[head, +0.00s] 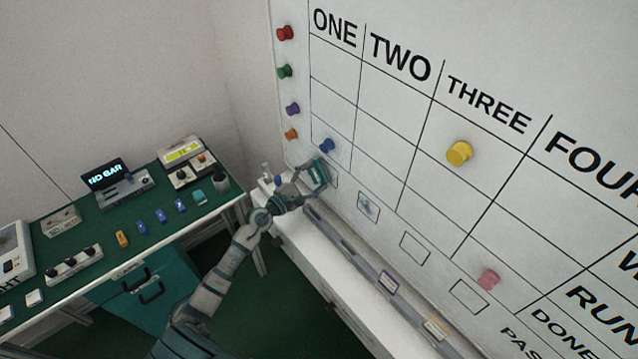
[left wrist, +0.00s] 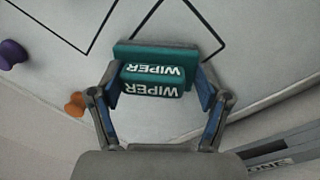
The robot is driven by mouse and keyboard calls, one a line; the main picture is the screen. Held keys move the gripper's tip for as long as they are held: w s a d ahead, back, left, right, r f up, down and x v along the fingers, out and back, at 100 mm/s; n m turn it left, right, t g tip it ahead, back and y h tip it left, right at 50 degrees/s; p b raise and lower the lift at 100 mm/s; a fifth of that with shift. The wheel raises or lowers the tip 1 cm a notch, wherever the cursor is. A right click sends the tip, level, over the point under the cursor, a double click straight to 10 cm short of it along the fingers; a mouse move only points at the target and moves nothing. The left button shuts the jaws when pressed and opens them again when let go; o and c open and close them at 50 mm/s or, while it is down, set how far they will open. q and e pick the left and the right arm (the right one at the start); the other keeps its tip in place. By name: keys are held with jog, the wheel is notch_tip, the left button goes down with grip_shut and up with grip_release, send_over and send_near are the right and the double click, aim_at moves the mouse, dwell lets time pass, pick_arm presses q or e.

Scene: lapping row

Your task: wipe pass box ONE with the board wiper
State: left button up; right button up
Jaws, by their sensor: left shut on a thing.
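The board wiper is a teal block with white WIPER lettering in the left wrist view (left wrist: 152,85). It also shows in the head view (head: 318,172) against the lower left of the whiteboard. My left gripper (head: 308,180) is shut on it, a finger on each side. The wiper's far edge lies over part of a black box outline (left wrist: 214,22) in the left wrist view. In the head view, pass box ONE (head: 334,182) is low in column ONE, partly hidden by the wiper. I cannot tell whether the wiper touches the board. My right gripper is not in view.
A blue magnet (head: 326,146) sits just above the wiper. An orange magnet (head: 291,134) is at the board's left edge. The board's ledge (head: 345,245) runs below, with label cards. A green-topped bench (head: 100,230) with devices stands at the left. Pass box TWO (head: 361,213) contains marks.

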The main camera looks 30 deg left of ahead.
pick_arm(q)
jog(key=shift+w+a+f+b, duration=0.15)
jog(key=shift+w+a+b, duration=0.2)
jog(key=shift+a, duration=0.25)
jog(key=shift+a+r+b+v, duration=0.15)
jog(key=shift+b+v, duration=0.2)
jog(key=shift+v, duration=1.05)
jog(key=shift+a+r+b+v, duration=0.1)
jog(key=shift+b+v, duration=0.25)
jog(key=shift+v, duration=1.05)
jog(key=shift+s+r, duration=0.15)
jog(key=shift+s, duration=0.05)
